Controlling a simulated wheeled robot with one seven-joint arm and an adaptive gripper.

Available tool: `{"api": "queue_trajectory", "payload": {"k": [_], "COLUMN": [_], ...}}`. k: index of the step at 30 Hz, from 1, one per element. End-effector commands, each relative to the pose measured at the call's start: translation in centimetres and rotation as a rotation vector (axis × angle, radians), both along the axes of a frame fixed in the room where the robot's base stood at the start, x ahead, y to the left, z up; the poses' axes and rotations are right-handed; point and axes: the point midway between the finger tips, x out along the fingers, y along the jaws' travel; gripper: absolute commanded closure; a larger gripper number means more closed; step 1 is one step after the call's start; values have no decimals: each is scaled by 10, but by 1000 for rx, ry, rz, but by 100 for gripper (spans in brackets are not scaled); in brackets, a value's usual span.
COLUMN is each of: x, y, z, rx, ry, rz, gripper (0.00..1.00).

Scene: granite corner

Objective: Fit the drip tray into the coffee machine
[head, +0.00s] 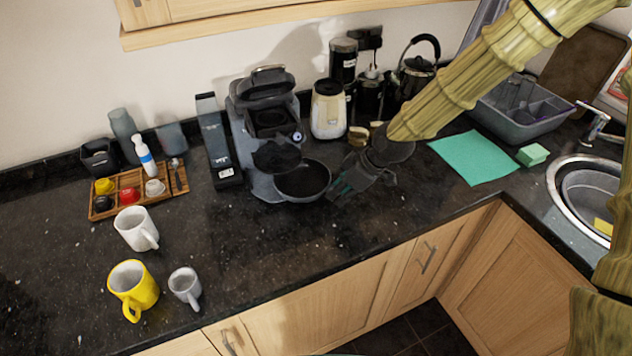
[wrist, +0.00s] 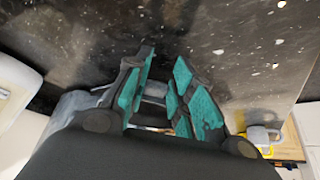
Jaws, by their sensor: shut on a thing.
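The dark grey coffee machine (head: 262,112) stands against the back wall with its top part raised. A dark round drip tray (head: 303,181) with a lighter grey rim is at the front right of the machine's base. I cannot tell whether it touches the base. My gripper (head: 338,188) comes from the right and is shut on the right side of the tray. In the wrist view, the teal-padded fingers (wrist: 165,75) stand on either side of a grey piece. The rest of the tray is mostly hidden there.
A cream canister (head: 328,110) stands right of the machine, and a tall dark box (head: 217,140) stands to its left. A white mug (head: 136,229), a yellow mug (head: 131,285) and a small grey mug (head: 185,286) are front left. Counter before the machine is clear.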

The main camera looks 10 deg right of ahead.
Motion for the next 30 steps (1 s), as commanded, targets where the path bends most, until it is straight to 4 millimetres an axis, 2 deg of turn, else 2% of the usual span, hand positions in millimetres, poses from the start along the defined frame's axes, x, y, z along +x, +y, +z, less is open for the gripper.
{"api": "queue_trajectory", "payload": {"k": [3, 14, 20, 24, 30], "x": [9, 22, 38, 37, 37], "y": [16, 35, 62, 58, 58], "z": [2, 1, 3, -11, -15], "rx": [-1, 0, -1, 0, 1], "ry": [1, 0, 0, 2, -1], "rz": [1, 1, 2, -1, -1], "gripper": [100, 100, 100, 100, 100]}}
